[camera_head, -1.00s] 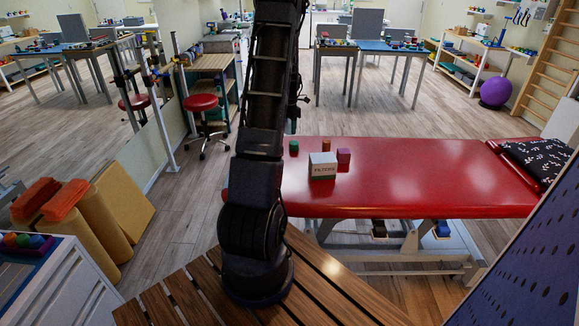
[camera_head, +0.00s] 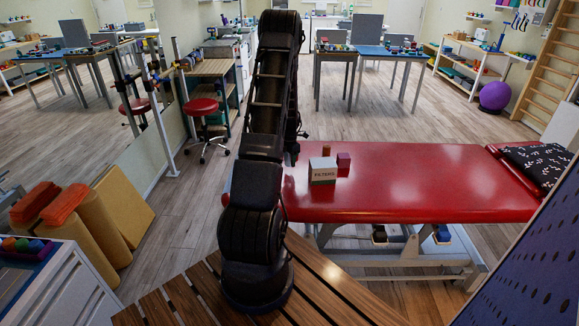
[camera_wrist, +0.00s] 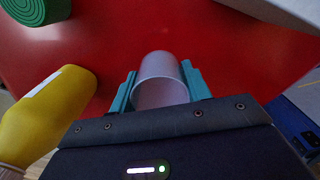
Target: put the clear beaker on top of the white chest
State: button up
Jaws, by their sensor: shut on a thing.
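The clear beaker (camera_wrist: 160,82) shows in the wrist view as a pale, see-through cylinder between the two teal fingers of my gripper (camera_wrist: 160,92). The gripper is shut on it, with the red bench top behind it. In the head view my arm hides the beaker, and the fingers cannot be made out. A white chest (camera_head: 75,290) with drawers stands at the lower left of the head view, well away from the bench. Several coloured items sit on its top.
The wrist view shows a yellow bottle (camera_wrist: 45,115) and a green cylinder (camera_wrist: 45,8) near the gripper. Yellow rolls (camera_head: 90,235) stand beside the chest.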

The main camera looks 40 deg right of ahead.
aim_at(289, 165)
jog(key=shift+f, duration=1.85)
jog(key=shift+f, duration=0.15)
jog(key=o, duration=1)
